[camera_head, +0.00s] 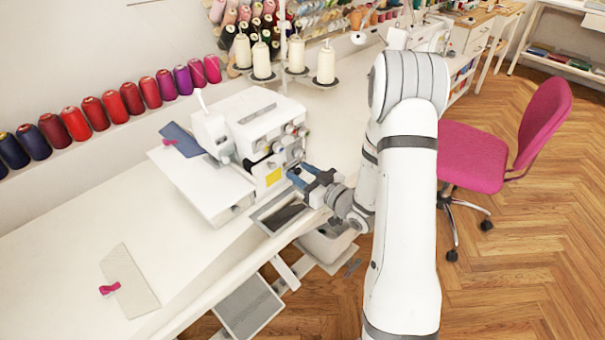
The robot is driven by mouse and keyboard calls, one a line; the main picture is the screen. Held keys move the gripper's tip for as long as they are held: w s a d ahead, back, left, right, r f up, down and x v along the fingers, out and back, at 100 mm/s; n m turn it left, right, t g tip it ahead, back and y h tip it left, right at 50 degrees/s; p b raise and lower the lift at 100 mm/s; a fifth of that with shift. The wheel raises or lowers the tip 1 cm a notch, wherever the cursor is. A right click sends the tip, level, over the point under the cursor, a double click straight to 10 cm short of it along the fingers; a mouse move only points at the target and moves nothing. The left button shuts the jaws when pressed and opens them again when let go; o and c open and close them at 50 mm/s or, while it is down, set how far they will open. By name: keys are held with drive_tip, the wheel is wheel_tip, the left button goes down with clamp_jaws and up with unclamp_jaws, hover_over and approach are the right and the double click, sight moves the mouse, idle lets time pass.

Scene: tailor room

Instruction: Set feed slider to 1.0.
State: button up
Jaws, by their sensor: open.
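A white serger sewing machine (262,125) stands on the white table, with several dials on its front and a yellow label (273,177) low on its right side. The feed slider cannot be told apart at this size. My gripper (297,176) is at the lower right side of the machine, its blue-grey fingers pointing left toward it. The fingers are open. I cannot tell whether they touch the machine, and the fingertips are partly lost against it.
Cream thread cones (262,60) stand behind the machine. Several coloured spools (103,107) line the wall ledge. A beige cloth piece (130,281) with a pink clip lies on the white table (60,250). A pink chair (475,158) stands right of my arm on open wood floor.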

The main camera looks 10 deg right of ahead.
drive_tip(key=v, duration=0.8)
drive_tip(key=shift+b, duration=0.4)
drive_tip(key=shift+w+r+h, duration=0.3)
drive_tip(key=shift+w+h, duration=0.1)
drive_tip(key=shift+h, duration=0.1)
drive_tip(key=r+h, duration=0.1)
drive_tip(key=h, duration=0.1)
drive_tip(key=w+d+r+g+h+p, duration=0.1)
drive_tip(key=h, duration=0.1)
drive_tip(key=w+d+r+g+h+p, duration=0.1)
drive_tip(key=r, duration=0.1)
drive_tip(key=shift+d+m+h, duration=0.2)
drive_tip(key=shift+m+h, duration=0.2)
drive_tip(key=s+r+m+g+h+p, duration=0.3)
drive_tip(key=s+r+m+g+h, duration=0.25)
drive_tip(key=s+r, duration=0.4)
drive_tip(key=s+a+r+g+y+p, duration=0.1)
drive_tip(key=s+a+r+g, duration=0.1)
drive_tip(key=s, duration=0.5)
drive_tip(key=s+a+r+g+y, duration=0.1)
drive_tip(key=s+a+r+g, duration=0.1)
drive_tip(key=s, duration=0.5)
drive_tip(key=shift+s+a+r+m+g+p, duration=0.2)
drive_tip(key=shift+a+r+m+g+p, duration=0.2)
drive_tip(key=shift+a, duration=0.2)
